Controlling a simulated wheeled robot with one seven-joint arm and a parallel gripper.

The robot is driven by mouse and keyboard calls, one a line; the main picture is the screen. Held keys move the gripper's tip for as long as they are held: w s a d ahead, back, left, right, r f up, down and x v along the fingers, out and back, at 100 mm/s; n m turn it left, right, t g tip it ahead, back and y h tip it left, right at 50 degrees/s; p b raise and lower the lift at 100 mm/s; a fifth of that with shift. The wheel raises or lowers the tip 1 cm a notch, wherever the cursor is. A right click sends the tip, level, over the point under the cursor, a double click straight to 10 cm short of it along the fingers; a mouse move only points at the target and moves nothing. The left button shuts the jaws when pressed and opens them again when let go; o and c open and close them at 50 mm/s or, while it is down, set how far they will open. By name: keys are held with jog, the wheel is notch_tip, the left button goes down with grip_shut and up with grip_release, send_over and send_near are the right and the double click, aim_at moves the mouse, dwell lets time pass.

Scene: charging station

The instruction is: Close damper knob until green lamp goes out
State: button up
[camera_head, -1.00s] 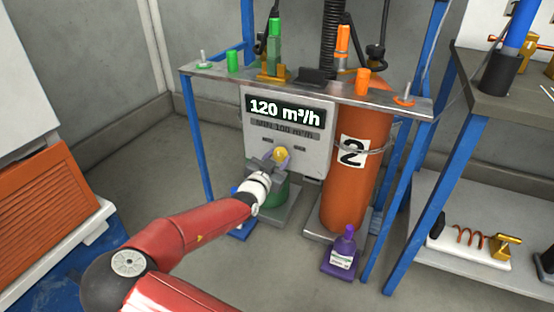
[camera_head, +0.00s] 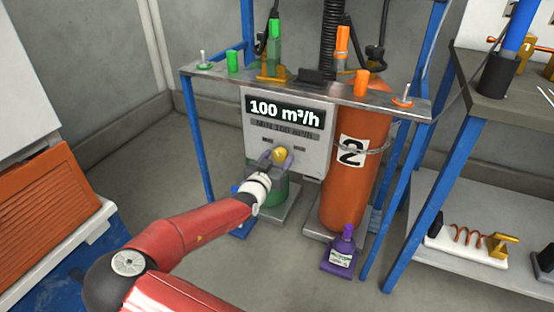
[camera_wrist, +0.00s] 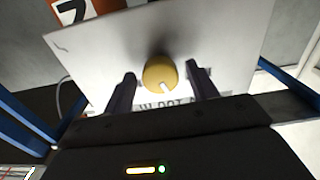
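The yellow damper knob (camera_head: 280,154) is on the front of a light grey panel (camera_head: 318,150). Above it a display (camera_head: 284,112) reads 100 m³/h, over a small label that seems to read MIN 100 m³/h. In the wrist view the knob (camera_wrist: 160,74) shows a pale pointer mark toward the lower right. My gripper (camera_head: 278,157) is at the knob, one finger on each side. In the wrist view my gripper (camera_wrist: 161,70) is open, with visible gaps between both fingers and the knob. I cannot make out a lit green lamp on the panel.
A metal shelf (camera_head: 215,71) with green and orange items is above. Blue frame legs stand on both sides. A workbench (camera_head: 510,100) is at right.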

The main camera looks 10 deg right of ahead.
jog(key=v, duration=0.7)
jog(key=shift+s+a, duration=0.25)
jog(key=shift+s, duration=0.05)
dwell(0.3)
